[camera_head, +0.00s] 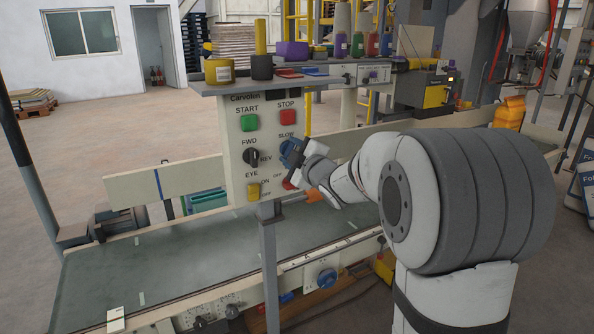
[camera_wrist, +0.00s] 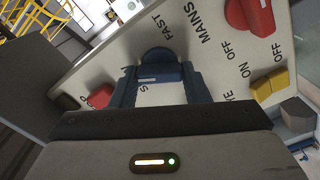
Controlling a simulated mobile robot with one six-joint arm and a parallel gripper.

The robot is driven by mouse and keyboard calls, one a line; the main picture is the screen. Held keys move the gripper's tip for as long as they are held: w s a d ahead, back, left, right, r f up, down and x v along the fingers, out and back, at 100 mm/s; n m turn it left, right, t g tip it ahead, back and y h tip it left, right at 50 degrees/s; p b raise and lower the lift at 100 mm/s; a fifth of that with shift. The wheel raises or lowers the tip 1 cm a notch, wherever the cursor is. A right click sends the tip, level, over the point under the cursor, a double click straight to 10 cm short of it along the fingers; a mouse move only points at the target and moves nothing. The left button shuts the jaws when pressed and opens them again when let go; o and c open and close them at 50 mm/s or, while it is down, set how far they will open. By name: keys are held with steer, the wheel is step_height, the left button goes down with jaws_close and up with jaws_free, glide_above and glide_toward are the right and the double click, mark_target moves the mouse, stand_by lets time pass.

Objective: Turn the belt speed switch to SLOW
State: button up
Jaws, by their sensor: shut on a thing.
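The belt speed switch is a blue knob (camera_wrist: 157,58) on the pale control panel (camera_wrist: 222,62), between the SLOW and FAST labels. In the wrist view its round top shows between the fingers, and FAST is readable just beyond it. The SLOW label is mostly hidden by my gripper in that view, but it shows above the knob in the head view. My gripper (camera_wrist: 160,88) is shut on the knob, one dark blue finger on each side. In the head view my gripper (camera_head: 292,155) reaches the panel from the right and covers part of the knob. I cannot tell exactly where the knob points.
A red MAINS switch (camera_wrist: 250,15), a yellow EYE switch (camera_wrist: 268,86) and the red STOP button (camera_wrist: 98,97) sit close around the knob. The black FWD/REV knob (camera_head: 252,158) is to its left. A shelf (camera_head: 270,84) with pots overhangs the panel. The conveyor belt (camera_head: 170,258) runs below.

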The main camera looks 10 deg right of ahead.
steer(key=n+b, duration=0.5)
steer(key=b, duration=0.1)
steer(key=shift+n, duration=0.3)
steer(key=shift+r+b, duration=0.15)
steer(key=shift+b, duration=0.2)
steer(key=o, duration=1)
steer(key=shift+f, duration=0.2)
steer(key=p+v, duration=0.1)
steer(key=v, duration=0.6)
steer(key=shift+s+d, duration=0.15)
steer(key=shift+s, duration=0.15)
